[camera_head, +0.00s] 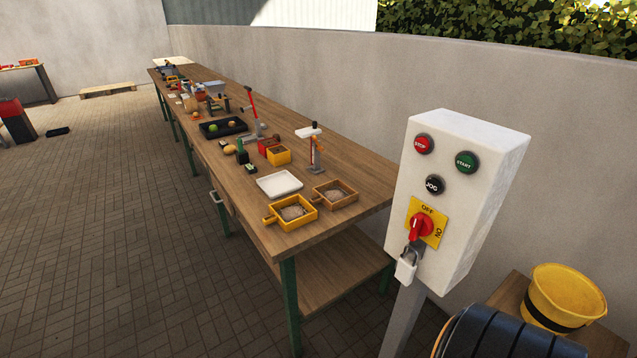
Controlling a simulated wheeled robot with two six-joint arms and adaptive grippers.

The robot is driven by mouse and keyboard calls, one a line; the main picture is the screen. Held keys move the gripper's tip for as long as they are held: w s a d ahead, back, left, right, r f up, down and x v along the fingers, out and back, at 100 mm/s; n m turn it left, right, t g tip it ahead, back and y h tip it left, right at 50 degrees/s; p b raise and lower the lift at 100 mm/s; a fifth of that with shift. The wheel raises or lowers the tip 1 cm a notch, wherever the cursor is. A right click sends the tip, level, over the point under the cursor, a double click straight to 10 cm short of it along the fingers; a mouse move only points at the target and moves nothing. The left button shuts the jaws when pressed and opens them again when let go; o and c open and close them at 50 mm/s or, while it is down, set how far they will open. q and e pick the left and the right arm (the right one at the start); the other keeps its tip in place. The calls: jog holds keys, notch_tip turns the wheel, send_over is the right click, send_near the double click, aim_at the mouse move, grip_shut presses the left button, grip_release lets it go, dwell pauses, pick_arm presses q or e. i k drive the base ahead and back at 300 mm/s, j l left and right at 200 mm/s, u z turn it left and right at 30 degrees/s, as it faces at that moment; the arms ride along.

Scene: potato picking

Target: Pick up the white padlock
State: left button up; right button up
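The white padlock (405,267) hangs by its shackle below the red rotary switch (420,228). The switch sits on a yellow plate marked OFF and ON, on the front of a white control box (457,200). The padlock hangs roughly upright at the box's lower left edge, in front of the grey post. Whether its shackle is locked cannot be told at this size. Neither of my grippers is in the head view.
A long wooden workbench (345,200) with trays and tools runs along the wall left of the box. A yellow bucket (562,298) and a dark ribbed roller or belt (505,335) are at the lower right. Paved floor (120,220) at left is mostly clear.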

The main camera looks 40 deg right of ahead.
aim_at(405, 273)
jog(key=i+z, duration=0.1)
jog(key=i, duration=0.75)
jog(key=i+j+z, duration=0.1)
jog(key=i, duration=0.7)
jog(key=j+z, duration=0.1)
jog(key=z, duration=3)
